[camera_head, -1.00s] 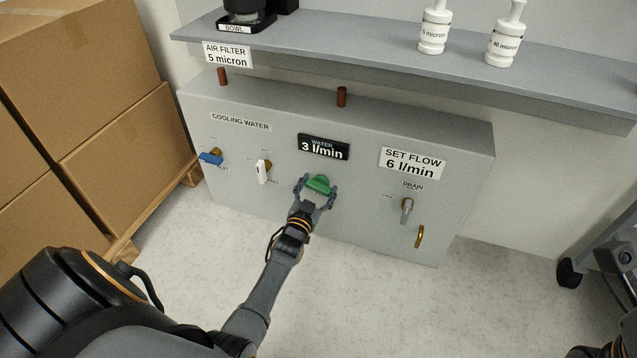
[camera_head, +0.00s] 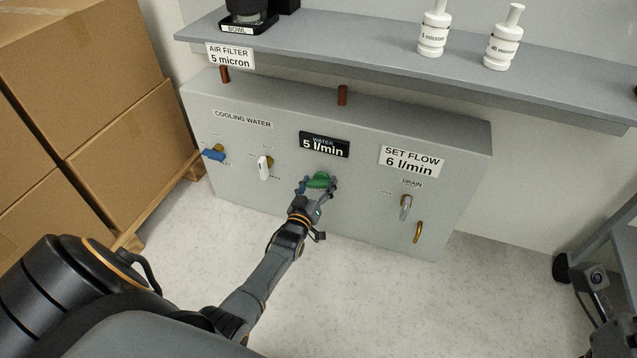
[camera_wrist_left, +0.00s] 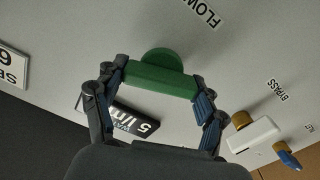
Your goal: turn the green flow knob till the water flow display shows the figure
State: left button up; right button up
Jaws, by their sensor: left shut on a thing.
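The green flow knob (camera_head: 319,180) sits on the front of the grey cooling water panel, below the black water display (camera_head: 324,145), which reads 5 l/min. A white sign (camera_head: 411,161) to the right reads SET FLOW 6 l/min. My left gripper (camera_head: 317,187) is shut on the knob. In the left wrist view the knob's green bar (camera_wrist_left: 160,80) lies between the two fingers, and the display (camera_wrist_left: 135,122) shows partly behind a finger. A part of my right arm shows at the lower right edge of the head view; its fingers cannot be made out.
A blue-handled valve (camera_head: 214,155) and a white-handled valve (camera_head: 263,167) are on the panel left of the knob. A drain valve (camera_head: 405,207) is to the right. A grey shelf (camera_head: 380,58) with white filters overhangs the panel. Cardboard boxes (camera_head: 120,150) stand at the left.

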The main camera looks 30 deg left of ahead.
dwell(0.4)
pick_arm(q)
jog(key=o, duration=1.2)
jog(key=shift+c, duration=0.2)
jog(key=shift+s+d, duration=0.1)
jog(key=shift+s, duration=0.25)
jog(key=v, duration=1.1)
jog(key=shift+s, duration=0.1)
